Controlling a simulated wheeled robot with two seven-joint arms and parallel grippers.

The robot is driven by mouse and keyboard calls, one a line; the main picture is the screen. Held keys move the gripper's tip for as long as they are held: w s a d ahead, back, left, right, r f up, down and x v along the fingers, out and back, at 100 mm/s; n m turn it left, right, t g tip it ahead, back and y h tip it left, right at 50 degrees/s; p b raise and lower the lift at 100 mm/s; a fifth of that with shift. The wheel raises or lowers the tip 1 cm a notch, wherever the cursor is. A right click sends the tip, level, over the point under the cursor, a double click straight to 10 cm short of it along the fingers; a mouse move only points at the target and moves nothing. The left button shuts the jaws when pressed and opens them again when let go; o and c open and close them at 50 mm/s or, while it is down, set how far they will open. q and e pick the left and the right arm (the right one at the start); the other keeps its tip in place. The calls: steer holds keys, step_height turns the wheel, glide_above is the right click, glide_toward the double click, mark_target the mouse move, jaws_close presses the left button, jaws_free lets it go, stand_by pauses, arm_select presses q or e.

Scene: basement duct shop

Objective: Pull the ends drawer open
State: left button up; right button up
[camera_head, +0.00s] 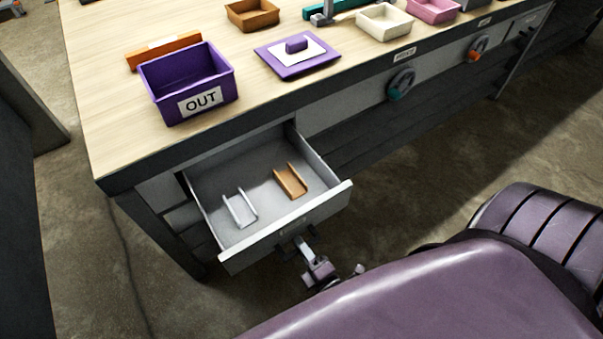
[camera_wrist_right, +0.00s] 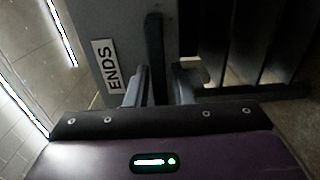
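The ends drawer (camera_head: 230,171) stands well out from the left end of the bench in the head view. A silver channel piece (camera_head: 240,209) and an orange-brown one (camera_head: 290,182) lie inside it. Its ENDS label (camera_wrist_right: 107,66) shows in the right wrist view, on the grey drawer front (camera_wrist_right: 130,25). My right gripper (camera_head: 302,246) is at the front face of the drawer. In the right wrist view, its fingers (camera_wrist_right: 160,82) lie close on both sides of the dark bar handle (camera_wrist_right: 155,40) and appear shut on it. My left gripper is not in view.
On the bench top (camera_head: 110,115) stand a purple OUT bin (camera_head: 165,99), a purple lid (camera_head: 275,64), and brown (camera_head: 252,14), cream (camera_head: 384,22) and pink (camera_head: 433,10) trays. A teal round handle (camera_head: 400,86) and an orange one (camera_head: 477,49) are on closed fronts to the right. Bare floor (camera_head: 440,160) lies before the bench.

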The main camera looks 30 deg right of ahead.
steer(key=shift+o, duration=1.2)
steer(key=s, duration=0.7)
steer(key=shift+s+d, duration=0.15)
steer(key=shift+s, duration=0.25)
